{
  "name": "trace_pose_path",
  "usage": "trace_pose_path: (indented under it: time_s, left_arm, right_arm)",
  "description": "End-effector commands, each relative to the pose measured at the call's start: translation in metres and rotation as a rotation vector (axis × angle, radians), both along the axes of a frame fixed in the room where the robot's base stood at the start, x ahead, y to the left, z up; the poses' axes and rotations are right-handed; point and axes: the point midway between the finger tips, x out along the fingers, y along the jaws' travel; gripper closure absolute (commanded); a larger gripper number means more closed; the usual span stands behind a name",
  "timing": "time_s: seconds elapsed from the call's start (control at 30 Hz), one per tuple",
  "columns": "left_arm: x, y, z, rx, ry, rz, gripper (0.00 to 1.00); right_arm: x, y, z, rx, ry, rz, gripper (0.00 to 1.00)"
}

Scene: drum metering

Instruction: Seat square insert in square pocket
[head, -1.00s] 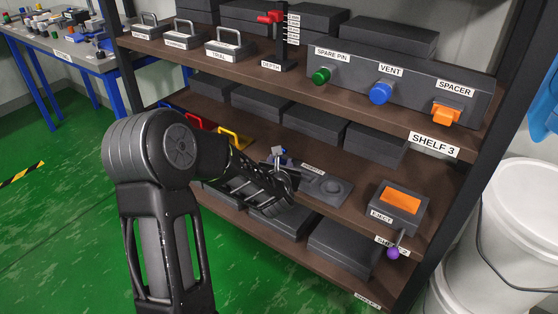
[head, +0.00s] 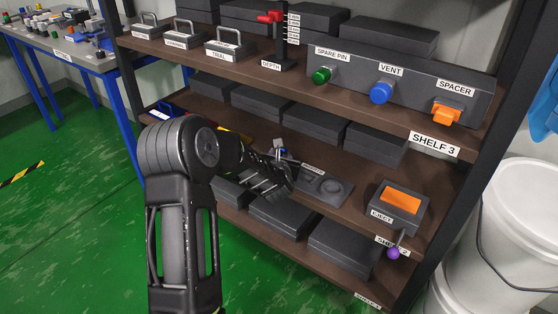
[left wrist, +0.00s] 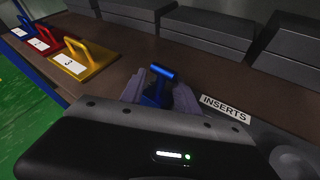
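A blue T-handled piece (left wrist: 157,74), which I take to be an insert, stands at the dark INSERTS plate (head: 345,185) on the middle shelf. It also shows in the head view (head: 279,150); its lower part is hidden, so I cannot tell whether it is square. My left gripper (head: 284,170) is low over the shelf beside the plate. In the left wrist view its grey fingers (left wrist: 160,95) stand apart on both sides of the blue handle, with no clear grip. Recesses show in the plate, but no square pocket can be made out. My right gripper is not in view.
Blue, red (left wrist: 47,46) and yellow (left wrist: 83,61) handled plates stand left on the same shelf. An EJECT box (head: 398,205) with an orange top stands to the right. Dark boxes line the back. The upper shelf (head: 200,55) hangs above the gripper.

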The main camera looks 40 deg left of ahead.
Motion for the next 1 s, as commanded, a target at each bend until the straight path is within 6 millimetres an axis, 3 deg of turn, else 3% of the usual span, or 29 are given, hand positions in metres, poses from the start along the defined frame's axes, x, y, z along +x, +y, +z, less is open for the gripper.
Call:
trace_pose_path:
  time_s: [0.63,1.0]
  left_arm:
    - [0.0031,0.002,-0.0014,0.0,0.0,0.0,0.62]
    - [0.0031,0.002,-0.0014,0.0,0.0,0.0,0.92]
  right_arm:
    - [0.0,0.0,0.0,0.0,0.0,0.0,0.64]
    - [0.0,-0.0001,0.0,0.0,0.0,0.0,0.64]
